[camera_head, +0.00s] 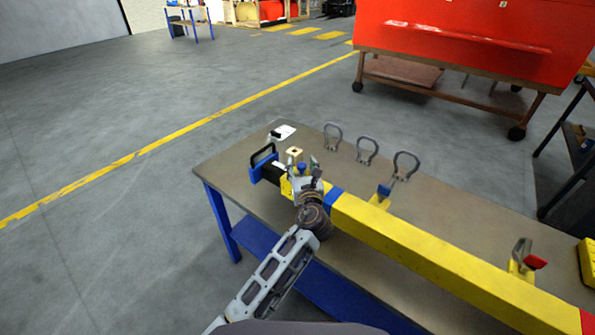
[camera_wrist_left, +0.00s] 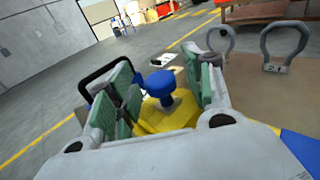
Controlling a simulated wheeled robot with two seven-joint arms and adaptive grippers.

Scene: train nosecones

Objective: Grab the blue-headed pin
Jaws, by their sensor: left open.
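The blue-headed pin (camera_wrist_left: 160,86) stands in a yellow fitting (camera_wrist_left: 165,115), its round blue head uppermost, in the left wrist view. In the head view its blue head (camera_head: 301,167) is small and partly hidden by my left gripper (camera_head: 308,172). My left gripper is open, with its green-padded fingers on either side of the pin head. I see gaps between the head and the pads. The lower pin is hidden in the fitting. My right gripper is not in view.
A long yellow bar (camera_head: 430,256) with blue bands lies along the brown table (camera_head: 245,192). Several grey shackles (camera_head: 367,149) stand behind it. A black handle (camera_head: 264,155) rises at the bar's left end. A red nosecone (camera_head: 460,35) on a wheeled frame stands beyond. Open floor lies left.

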